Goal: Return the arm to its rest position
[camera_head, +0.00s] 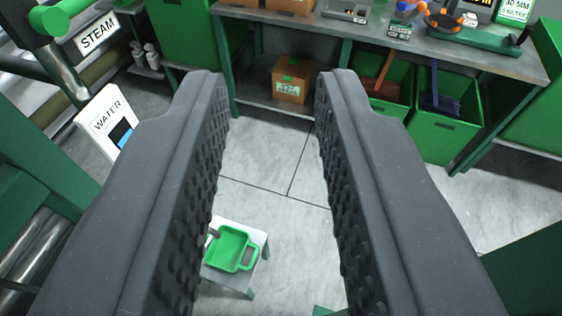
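My gripper (270,95) fills the middle of the view. Its two dark, studded fingers stand wide apart. Only floor and distant things show between them, so it is open and empty. The rest of my arm is not in view.
A workbench (290,40) with green bins (446,140) and a cardboard box (292,85) stands at the back. Steam and water machinery (107,118) is on the left. Grey floor (270,160) is clear between.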

